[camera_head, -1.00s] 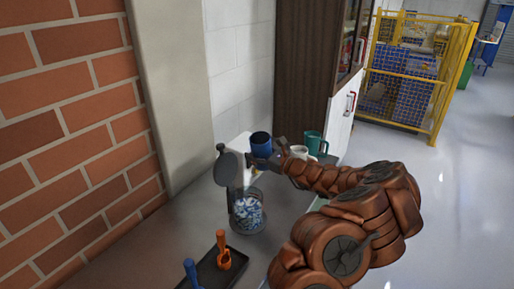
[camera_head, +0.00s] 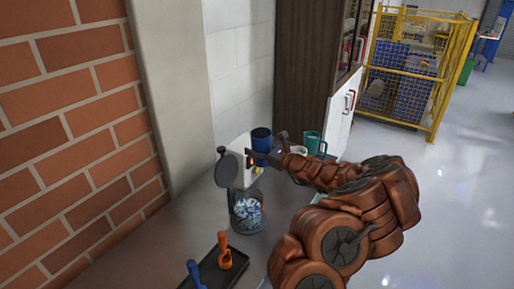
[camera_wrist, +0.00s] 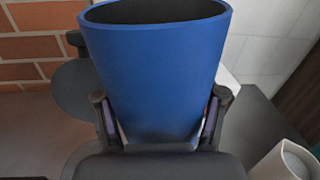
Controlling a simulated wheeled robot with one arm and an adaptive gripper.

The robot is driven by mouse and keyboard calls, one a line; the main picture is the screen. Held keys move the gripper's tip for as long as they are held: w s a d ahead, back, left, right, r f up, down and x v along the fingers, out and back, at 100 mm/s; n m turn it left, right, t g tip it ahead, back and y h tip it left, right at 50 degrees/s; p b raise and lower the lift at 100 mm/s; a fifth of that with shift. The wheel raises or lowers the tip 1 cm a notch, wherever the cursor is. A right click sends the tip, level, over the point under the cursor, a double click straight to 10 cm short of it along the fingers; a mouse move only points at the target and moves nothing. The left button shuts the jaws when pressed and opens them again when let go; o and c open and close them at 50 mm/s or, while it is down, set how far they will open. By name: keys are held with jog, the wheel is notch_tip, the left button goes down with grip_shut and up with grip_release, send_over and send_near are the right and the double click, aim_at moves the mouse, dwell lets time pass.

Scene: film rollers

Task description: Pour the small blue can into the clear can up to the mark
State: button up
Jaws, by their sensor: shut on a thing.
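The small blue can (camera_head: 261,139) is held upright in the air over the back of the counter; it also fills the middle of the wrist view (camera_wrist: 155,75). My gripper (camera_head: 268,157) is shut on its lower part, with one finger on each side in the wrist view (camera_wrist: 160,115). Its contents are hidden in the dark opening. The clear can (camera_head: 246,212) stands on the counter, nearer the camera and a little left of the blue can.
A dark tray (camera_head: 212,279) at the front holds an orange scoop (camera_head: 224,250) and a blue-handled one (camera_head: 193,273). A brick wall (camera_head: 70,120) borders the left.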

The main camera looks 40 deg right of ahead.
jog(key=shift+r+m+p, duration=0.6)
jog(key=shift+r+p, duration=0.75)
jog(key=shift+r, duration=0.55)
